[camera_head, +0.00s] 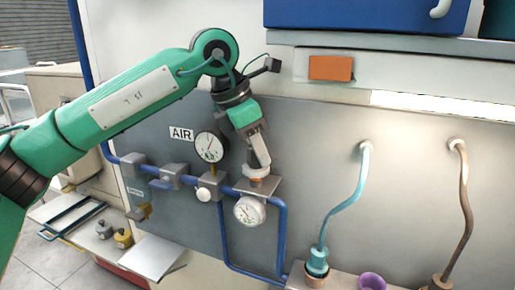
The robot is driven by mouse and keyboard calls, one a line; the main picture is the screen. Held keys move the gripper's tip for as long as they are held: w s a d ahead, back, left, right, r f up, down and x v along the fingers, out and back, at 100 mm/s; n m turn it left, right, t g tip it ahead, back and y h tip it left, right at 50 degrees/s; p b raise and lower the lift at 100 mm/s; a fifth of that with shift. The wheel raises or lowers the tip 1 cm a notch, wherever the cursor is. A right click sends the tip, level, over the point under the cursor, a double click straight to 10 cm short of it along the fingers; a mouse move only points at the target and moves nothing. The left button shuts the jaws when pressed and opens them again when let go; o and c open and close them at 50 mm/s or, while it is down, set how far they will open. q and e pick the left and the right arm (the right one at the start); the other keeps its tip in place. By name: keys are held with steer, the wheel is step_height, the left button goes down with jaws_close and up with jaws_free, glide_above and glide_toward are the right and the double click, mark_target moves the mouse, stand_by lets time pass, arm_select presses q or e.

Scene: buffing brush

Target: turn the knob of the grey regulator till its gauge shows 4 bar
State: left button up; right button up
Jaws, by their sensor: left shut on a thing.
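The grey regulator (262,188) sits on the blue air pipe right of the picture's centre-left, below the AIR sign. Its round white gauge (249,211) hangs on its front, and the needle is too small to read. My left gripper (259,168) reaches down from above and is shut on the regulator's knob, which is mostly hidden between the fingers; a little orange shows at their tips. My right gripper is out of view.
A second round gauge (209,147) stands on the pipe to the left of my gripper. Several fittings sit along the blue pipe (281,240). A teal hose (345,207) and a brown hose (465,205) rise at the right. A metal plate (153,257) lies at lower left.

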arm_select(q)
steer(key=shift+r, duration=0.1)
steer(key=o, duration=0.9)
steer(key=shift+o, duration=0.4)
steer(key=b+v, duration=0.2)
steer(key=v, duration=1.1)
steer(key=shift+a+r+b, duration=0.25)
steer(key=shift+r+b, duration=0.05)
steer(key=shift+r, duration=0.05)
steer(key=shift+s, duration=0.1)
